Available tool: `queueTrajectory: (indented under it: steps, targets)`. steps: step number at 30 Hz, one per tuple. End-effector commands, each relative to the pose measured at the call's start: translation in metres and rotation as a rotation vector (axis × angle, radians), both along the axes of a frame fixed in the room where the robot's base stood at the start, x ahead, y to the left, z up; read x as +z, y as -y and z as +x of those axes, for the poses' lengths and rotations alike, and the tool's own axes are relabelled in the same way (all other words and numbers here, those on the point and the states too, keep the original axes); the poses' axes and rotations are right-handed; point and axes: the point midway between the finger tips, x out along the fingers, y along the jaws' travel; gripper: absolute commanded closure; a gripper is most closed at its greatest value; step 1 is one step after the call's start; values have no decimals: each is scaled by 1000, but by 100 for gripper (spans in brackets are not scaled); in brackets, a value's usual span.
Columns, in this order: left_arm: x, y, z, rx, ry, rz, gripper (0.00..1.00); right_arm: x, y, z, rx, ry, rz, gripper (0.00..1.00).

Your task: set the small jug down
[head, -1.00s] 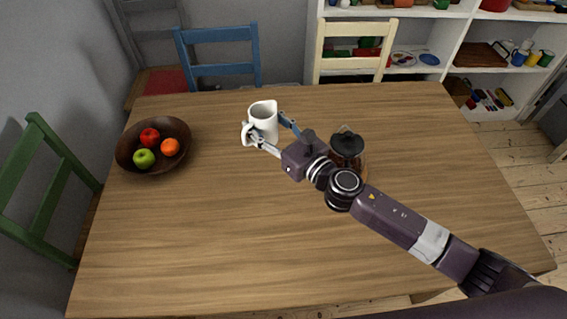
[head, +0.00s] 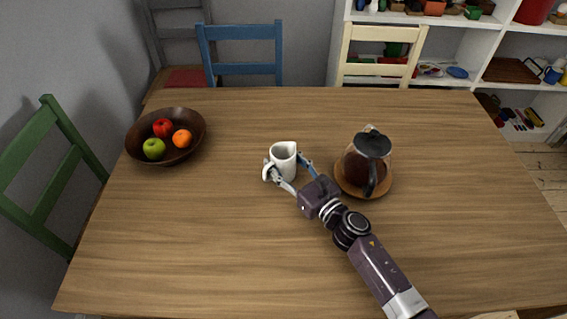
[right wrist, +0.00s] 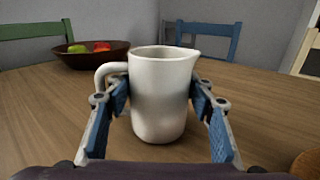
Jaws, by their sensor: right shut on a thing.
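The small white jug (head: 284,160) is upright near the middle of the wooden table (head: 230,240), with its handle to the left. My right gripper (head: 286,165) is shut on it, one finger on each side of its body. In the right wrist view the jug (right wrist: 161,100) sits between the blue finger pads, its spout to the right. Its base is close to the table top; I cannot tell whether it touches. My left gripper is not in view.
A glass coffee pot (head: 370,153) with dark contents stands on a round wooden coaster (head: 347,186), right of the jug. A brown bowl (head: 188,151) of fruit is at the back left. The table's front left is clear. Chairs stand around it.

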Motion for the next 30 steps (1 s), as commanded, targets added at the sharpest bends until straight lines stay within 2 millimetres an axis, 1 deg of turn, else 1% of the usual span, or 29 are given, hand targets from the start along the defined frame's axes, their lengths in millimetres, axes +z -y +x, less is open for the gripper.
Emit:
queueTrajectory:
  steps: [5, 10, 11, 15, 23, 27, 30]
  targets:
    - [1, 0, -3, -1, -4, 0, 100, 2, 0, 0, 1, 2, 1, 82]
    - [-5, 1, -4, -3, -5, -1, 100, -3, 0, 0, 1, 2, 0, 82]
    - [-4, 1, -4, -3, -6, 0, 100, -3, 0, 0, 0, 1, -1, 48]
    - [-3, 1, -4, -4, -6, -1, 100, -2, 0, 0, 0, 1, -1, 33]
    - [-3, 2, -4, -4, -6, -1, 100, -2, 0, 0, 0, 0, 0, 33]
    - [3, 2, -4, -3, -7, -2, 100, 4, 0, 0, 0, 0, 0, 33]
    - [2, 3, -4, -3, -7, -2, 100, 0, 9, -13, -1, -2, 0, 33]
